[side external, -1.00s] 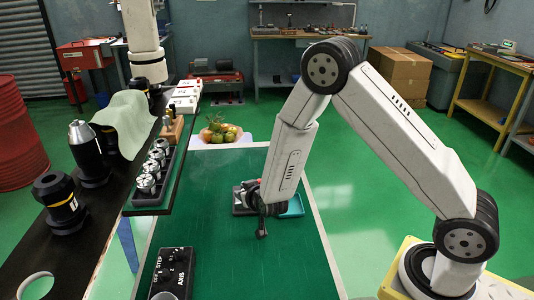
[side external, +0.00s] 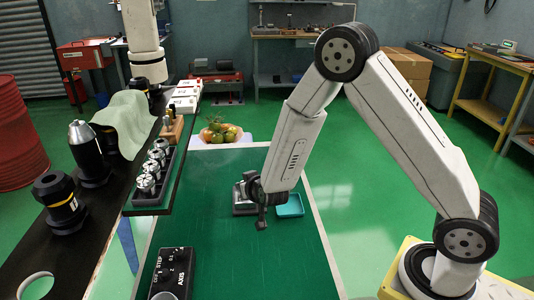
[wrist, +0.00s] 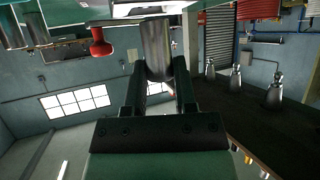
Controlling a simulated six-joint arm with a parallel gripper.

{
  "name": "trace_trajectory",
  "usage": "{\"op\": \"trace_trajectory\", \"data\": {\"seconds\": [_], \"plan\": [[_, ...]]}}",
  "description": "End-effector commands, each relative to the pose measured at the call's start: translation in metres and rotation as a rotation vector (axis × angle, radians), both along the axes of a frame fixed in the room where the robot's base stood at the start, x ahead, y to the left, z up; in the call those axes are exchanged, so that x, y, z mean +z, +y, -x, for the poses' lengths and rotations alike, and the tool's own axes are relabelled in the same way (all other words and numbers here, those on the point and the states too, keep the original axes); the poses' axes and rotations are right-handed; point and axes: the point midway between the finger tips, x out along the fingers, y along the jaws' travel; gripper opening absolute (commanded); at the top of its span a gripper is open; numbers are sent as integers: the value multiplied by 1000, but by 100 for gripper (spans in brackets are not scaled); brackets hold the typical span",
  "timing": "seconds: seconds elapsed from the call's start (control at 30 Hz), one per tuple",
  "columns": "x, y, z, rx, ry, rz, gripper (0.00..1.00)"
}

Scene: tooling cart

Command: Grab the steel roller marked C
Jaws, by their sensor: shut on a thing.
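My gripper (wrist: 158,72) is shut on a steel roller (wrist: 157,42), a plain grey metal cylinder between the two dark fingers in the wrist view. No letter C can be read on the side that shows. In the side external view my gripper is at the lower end of the arm, above the green mat, beside a grey metal block (side external: 242,208) and a small teal tray (side external: 291,206). My wrist hides the roller and most of the fingers there.
A dark rack (side external: 150,198) of several metal parts and dark tool holders (side external: 60,205) stand on the left shelf. A black AXIS control box (side external: 172,275) lies at the mat's front. A fruit bowl (side external: 218,134) is at the back. The mat's (side external: 250,265) middle front is clear.

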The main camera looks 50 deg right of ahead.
Motion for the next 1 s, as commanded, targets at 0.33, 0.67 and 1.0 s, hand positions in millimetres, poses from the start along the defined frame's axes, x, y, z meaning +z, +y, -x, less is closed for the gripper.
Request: {"op": "trace_trajectory", "data": {"seconds": [0.33, 0.67, 1.0], "plan": [[45, 0, 0, 0, -5, -1, 0], [68, 0, 0, 0, -2, 1, 0], [70, 0, 0, 0, -1, 0, 0]]}}
